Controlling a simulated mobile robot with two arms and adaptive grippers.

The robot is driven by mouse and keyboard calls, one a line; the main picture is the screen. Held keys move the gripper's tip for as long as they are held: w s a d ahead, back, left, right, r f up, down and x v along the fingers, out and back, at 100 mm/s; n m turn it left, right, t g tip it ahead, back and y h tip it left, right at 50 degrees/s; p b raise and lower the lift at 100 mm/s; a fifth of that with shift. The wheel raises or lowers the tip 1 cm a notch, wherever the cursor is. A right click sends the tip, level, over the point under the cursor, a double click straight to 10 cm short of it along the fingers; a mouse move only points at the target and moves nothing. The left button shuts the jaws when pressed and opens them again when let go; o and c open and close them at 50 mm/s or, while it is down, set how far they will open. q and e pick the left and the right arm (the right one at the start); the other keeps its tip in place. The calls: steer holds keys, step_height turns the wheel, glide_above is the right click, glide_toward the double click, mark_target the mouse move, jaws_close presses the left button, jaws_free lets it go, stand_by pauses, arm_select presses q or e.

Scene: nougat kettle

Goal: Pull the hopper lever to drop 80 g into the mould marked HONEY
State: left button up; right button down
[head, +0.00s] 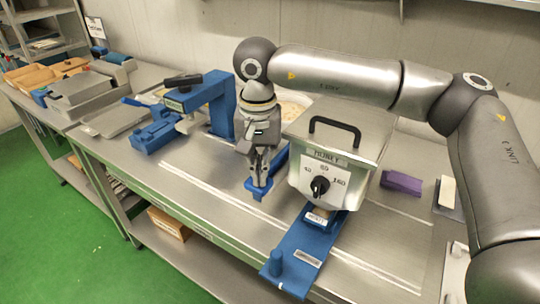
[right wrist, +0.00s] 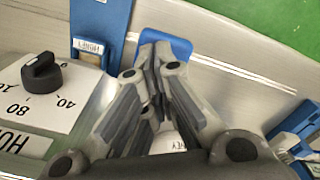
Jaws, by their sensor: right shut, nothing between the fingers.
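The steel hopper (head: 330,145) has a black top handle, a HONEY label and a dial (head: 320,187) marked 40, 80 and 160. I cannot tell exactly where the dial's black knob points; the knob also shows in the right wrist view (right wrist: 41,74). A blue lever-like paddle (head: 257,194) sticks out left of the hopper. My right gripper (head: 261,182) is shut and empty, fingertips down right at the paddle; contact is unclear. In the right wrist view the paddle (right wrist: 178,47) shows behind the fingertips (right wrist: 155,50). A small labelled block (head: 317,217) sits below the hopper on a blue base.
A blue press-like frame (head: 205,100) stands left. A purple block (head: 401,182) and a pale block (head: 447,191) lie right. The bench front between press and hopper is clear.

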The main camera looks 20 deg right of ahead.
steer(key=shift+r, duration=0.1)
step_height(320, 180, up, 10)
steer(key=p, duration=0.6)
stand_by(0.9)
